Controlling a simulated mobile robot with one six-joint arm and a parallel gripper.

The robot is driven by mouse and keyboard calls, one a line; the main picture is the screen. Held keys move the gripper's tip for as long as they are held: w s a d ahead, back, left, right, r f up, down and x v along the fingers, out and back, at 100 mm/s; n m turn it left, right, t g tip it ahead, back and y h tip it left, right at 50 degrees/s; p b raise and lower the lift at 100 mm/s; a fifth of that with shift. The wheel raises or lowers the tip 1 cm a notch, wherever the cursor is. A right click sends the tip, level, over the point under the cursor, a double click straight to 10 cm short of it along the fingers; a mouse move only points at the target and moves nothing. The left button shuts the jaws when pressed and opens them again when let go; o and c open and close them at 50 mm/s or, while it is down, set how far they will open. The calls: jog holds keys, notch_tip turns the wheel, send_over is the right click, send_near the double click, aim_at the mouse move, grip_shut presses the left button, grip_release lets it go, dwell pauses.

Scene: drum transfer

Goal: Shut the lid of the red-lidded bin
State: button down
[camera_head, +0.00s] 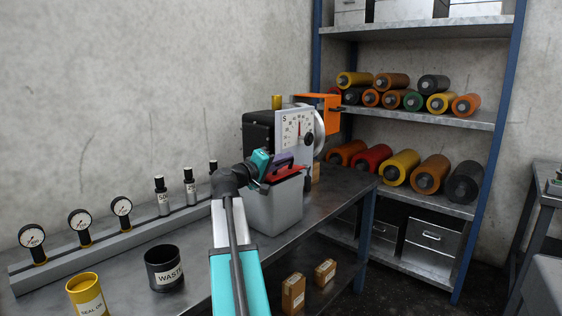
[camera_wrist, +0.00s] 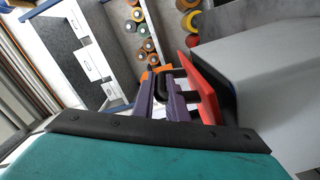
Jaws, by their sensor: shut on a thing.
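The grey bin (camera_head: 274,209) stands on the metal bench below the machine with the dial. Its red lid (camera_head: 287,173) lies over the top at a slant. In the wrist view the red lid (camera_wrist: 206,78) is seen nearly edge-on beside the grey bin (camera_wrist: 275,82), with a dark strip between them; I cannot tell whether this is a gap or the rim. My gripper (camera_head: 281,160), with purple fingers, is at the lid. In the wrist view my gripper (camera_wrist: 166,84) is shut on the lid's dark handle (camera_wrist: 184,77). My arm hides part of the bin's left side.
A machine with a white dial panel (camera_head: 296,132) stands right behind the bin. Left on the bench are a black waste cup (camera_head: 164,268), a yellow cup (camera_head: 87,296) and a rail with gauges (camera_head: 80,222). A shelf (camera_head: 420,117) with coloured rolls stands behind.

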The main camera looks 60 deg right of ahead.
jog(key=shift+s+a+f+b, duration=0.1)
jog(key=shift+s+f+b, duration=0.1)
jog(key=shift+f, duration=0.2)
jog(key=shift+s+f+b, duration=0.1)
jog(key=shift+f+b, duration=0.1)
jog(key=shift+f, duration=0.3)
jog(key=c, duration=1.8)
grip_release()
jog(key=shift+w, duration=0.1)
jog(key=shift+o, duration=0.2)
jog(key=shift+a, duration=0.55)
jog(key=v, duration=1.2)
jog(key=shift+w+a+p, duration=0.2)
jog(key=shift+a+p, duration=0.15)
jog(key=shift+p, duration=0.05)
jog(key=shift+s, duration=0.15)
